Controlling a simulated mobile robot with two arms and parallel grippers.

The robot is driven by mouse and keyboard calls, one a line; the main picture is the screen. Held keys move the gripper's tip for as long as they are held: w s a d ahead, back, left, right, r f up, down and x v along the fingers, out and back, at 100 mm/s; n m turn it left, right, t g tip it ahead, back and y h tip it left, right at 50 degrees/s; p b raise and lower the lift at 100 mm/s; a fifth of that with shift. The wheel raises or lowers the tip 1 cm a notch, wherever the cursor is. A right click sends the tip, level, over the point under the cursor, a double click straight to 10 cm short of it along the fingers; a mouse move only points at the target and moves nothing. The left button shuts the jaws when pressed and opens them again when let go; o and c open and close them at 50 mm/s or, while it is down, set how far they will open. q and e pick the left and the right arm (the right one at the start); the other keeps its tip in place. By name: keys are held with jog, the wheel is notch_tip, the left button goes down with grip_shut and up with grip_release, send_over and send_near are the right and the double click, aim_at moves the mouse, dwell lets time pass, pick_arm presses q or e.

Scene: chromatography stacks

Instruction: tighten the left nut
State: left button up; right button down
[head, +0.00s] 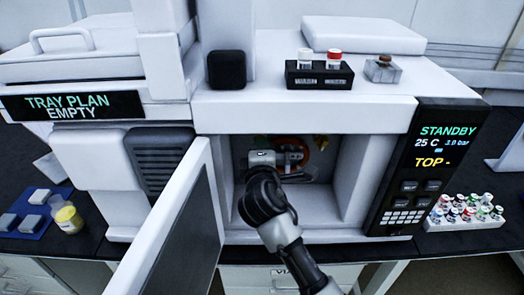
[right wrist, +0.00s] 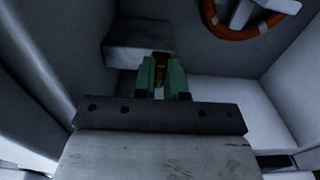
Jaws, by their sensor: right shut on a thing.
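My right gripper (head: 289,158) reaches into the open compartment (head: 344,205) of the instrument in the head view. In the right wrist view its green fingers (right wrist: 161,82) are shut on a small brass-brown piece, which looks like the nut (right wrist: 160,66). The piece is mostly hidden between the fingers. A grey block (right wrist: 139,42) lies just beyond and to the left of the fingertips. I cannot tell whether the nut touches it. My left gripper is not in view.
An orange-red ring (right wrist: 249,27) is on the compartment's back wall. The open door (head: 178,228) stands left of my arm. The display panel (head: 423,165) is at right. A black vial rack (head: 318,79) stands on top. A vial tray (head: 466,224) is on the bench.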

dwell(0.5)
jog(key=shift+f, duration=0.1)
jog(key=c, duration=1.2)
grip_release()
jog(key=shift+s, duration=0.1)
jog(key=s+b, duration=0.1)
jog(key=s, duration=0.9)
jog(key=shift+s+b, duration=0.3)
